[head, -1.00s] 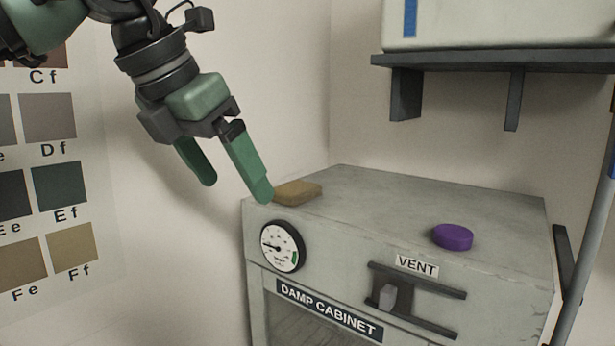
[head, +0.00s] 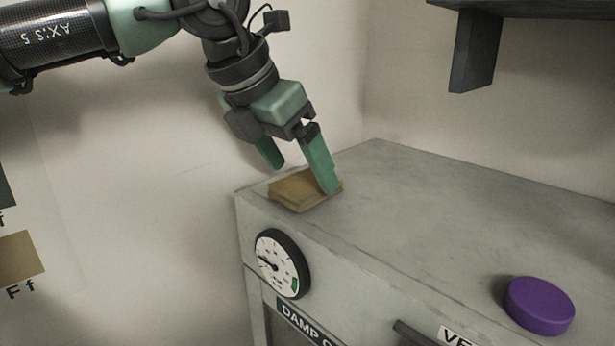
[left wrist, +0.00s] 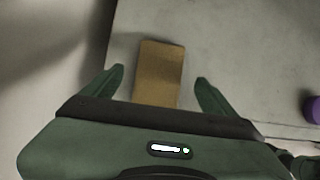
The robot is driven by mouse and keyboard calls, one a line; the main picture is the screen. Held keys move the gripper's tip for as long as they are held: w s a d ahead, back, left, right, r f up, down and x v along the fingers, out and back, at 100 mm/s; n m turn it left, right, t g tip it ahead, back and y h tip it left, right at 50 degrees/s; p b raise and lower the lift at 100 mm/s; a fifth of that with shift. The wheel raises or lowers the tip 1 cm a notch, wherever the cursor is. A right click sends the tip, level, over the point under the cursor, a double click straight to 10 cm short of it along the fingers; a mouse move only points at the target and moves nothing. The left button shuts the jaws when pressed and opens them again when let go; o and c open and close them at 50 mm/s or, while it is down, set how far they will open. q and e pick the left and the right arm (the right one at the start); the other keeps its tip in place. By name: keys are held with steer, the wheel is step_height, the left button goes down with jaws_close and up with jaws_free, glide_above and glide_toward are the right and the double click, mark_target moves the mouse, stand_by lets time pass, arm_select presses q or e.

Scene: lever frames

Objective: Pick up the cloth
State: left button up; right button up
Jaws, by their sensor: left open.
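The cloth (head: 297,190) is a folded tan-brown piece lying flat on the top of the grey cabinet, at its left front corner. My left gripper (head: 303,180) is open just above it, with green fingers pointing down. In the head view the nearer finger overlaps the cloth's right side; I cannot tell whether it touches. In the left wrist view the cloth (left wrist: 158,72) lies between the two spread fingertips of my left gripper (left wrist: 160,78) and reaches past them. My right gripper is not in view.
The cabinet top (head: 430,210) is mostly bare to the right. A purple round object (head: 540,305) sits at its front right. A round gauge (head: 282,264) is on the cabinet front. A wall rises behind, and a dark shelf bracket (head: 475,50) hangs above.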

arm_select(q)
steer(key=shift+x, duration=1.1)
steer(key=shift+w+f, duration=0.15)
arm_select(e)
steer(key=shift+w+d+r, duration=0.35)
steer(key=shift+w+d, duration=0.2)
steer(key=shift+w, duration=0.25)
arm_select(q)
steer(key=shift+f+b, duration=0.2)
steer(key=shift+b, duration=0.15)
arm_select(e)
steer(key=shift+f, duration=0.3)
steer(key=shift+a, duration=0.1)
arm_select(q)
steer(key=c, duration=1.5)
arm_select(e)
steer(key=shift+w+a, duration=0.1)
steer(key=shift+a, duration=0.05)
arm_select(q)
steer(key=shift+o, duration=0.2)
steer(key=shift+r, duration=0.1)
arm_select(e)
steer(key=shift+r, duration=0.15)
